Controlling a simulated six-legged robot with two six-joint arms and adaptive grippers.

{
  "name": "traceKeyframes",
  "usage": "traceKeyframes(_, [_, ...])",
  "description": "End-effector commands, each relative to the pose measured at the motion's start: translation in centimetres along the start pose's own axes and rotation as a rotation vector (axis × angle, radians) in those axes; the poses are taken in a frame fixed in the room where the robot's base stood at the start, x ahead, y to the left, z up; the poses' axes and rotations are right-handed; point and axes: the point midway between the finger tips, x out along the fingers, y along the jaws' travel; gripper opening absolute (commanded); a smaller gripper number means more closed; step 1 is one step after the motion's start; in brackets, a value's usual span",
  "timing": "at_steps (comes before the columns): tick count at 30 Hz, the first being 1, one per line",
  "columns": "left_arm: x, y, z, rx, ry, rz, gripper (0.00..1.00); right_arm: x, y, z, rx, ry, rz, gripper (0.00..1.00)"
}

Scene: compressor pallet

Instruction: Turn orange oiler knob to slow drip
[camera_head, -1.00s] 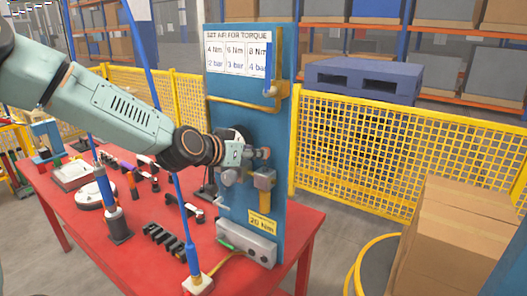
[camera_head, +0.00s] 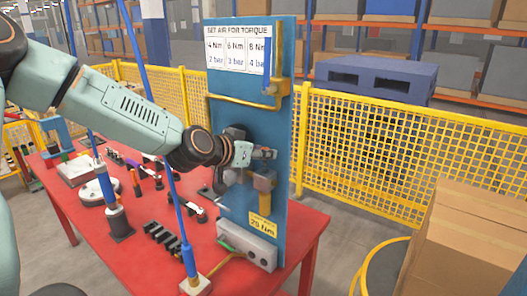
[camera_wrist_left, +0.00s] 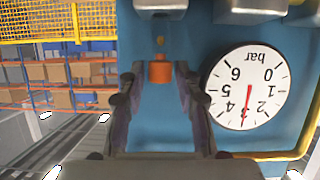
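The orange knob (camera_wrist_left: 160,72) shows in the left wrist view as a short cylinder in front of the blue panel (camera_wrist_left: 150,110). In the head view my left gripper (camera_head: 264,154) is up against the front of the blue panel (camera_head: 240,115) and hides most of the knob. A white pressure gauge (camera_wrist_left: 248,88) is right of the fingers in the wrist view, its red needle near 3. My right gripper is not in view.
A red table (camera_head: 140,265) carries several tools left of the panel. A brass pipe (camera_head: 240,104) runs across the panel above my gripper. Grey fittings (camera_head: 264,180) sit just below it. A yellow mesh fence (camera_head: 365,150) and a cardboard box (camera_head: 470,245) are to the right.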

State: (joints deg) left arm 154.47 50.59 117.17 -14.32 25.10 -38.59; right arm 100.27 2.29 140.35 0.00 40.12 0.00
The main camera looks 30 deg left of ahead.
Motion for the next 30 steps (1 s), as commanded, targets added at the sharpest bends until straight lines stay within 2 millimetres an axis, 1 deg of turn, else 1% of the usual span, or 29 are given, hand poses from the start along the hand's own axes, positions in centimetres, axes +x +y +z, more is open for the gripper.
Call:
traceKeyframes(5, [-0.1,0.0,0.0,-0.001,0.0,0.0,0.34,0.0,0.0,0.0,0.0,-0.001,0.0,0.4])
traceKeyframes(17, [0.0,0.0,0.0,0.0,-0.001,0.0,0.0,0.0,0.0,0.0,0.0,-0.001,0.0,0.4])
traceKeyframes(23, [0.1,0.1,0.0,-0.001,-0.002,-0.005,0.0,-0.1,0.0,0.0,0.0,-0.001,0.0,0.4])
traceKeyframes(30, [0.1,0.4,-0.1,-0.035,-0.003,-0.094,0.0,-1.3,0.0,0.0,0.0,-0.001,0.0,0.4])
